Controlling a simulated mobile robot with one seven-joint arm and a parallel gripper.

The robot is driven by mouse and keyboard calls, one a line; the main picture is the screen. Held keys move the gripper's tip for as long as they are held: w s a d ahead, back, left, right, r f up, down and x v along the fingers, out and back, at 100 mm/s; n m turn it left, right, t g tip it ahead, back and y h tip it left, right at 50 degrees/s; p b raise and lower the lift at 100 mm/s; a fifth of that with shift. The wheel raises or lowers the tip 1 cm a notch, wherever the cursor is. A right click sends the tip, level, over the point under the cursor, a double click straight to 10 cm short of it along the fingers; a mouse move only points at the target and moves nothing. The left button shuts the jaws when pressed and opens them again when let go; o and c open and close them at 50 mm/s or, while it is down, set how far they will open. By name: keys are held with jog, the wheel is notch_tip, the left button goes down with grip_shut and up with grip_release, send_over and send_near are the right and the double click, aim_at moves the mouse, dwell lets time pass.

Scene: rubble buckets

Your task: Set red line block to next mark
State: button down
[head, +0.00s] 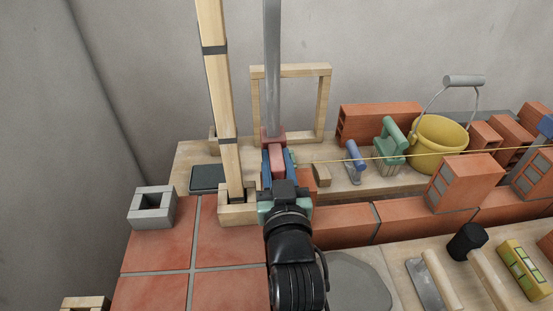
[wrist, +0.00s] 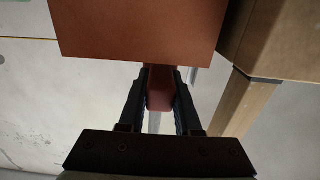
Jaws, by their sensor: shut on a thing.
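The red line block (head: 277,158) is between my gripper's fingers, low in front of the upright grey metal bar. My gripper (head: 277,163) is shut on it; the arm hides its near side. In the wrist view, the red line block (wrist: 159,88) sits between the dark fingers of my gripper (wrist: 160,100). A tall wooden post (head: 222,100) with dark bands as marks stands just left of my gripper. The post also shows at the right of the wrist view (wrist: 243,105), with one dark mark (wrist: 262,78). A yellow line (head: 420,156) runs in from the right and ends near a small wooden block (head: 322,175).
The grey metal bar (head: 273,70) and a wooden frame (head: 328,105) stand behind my gripper. A grey hollow block (head: 152,207) is at left. Bricks (head: 345,222), a yellow bucket (head: 438,143) and tools crowd the right. A brick face (wrist: 140,30) fills the wrist view's top.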

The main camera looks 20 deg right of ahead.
notch_tip(320, 180, up, 13)
jog(key=p, duration=1)
jog(key=shift+f, duration=0.1)
jog(key=c, duration=0.6)
grip_release()
jog(key=shift+f, duration=0.1)
jog(key=v, duration=1.3)
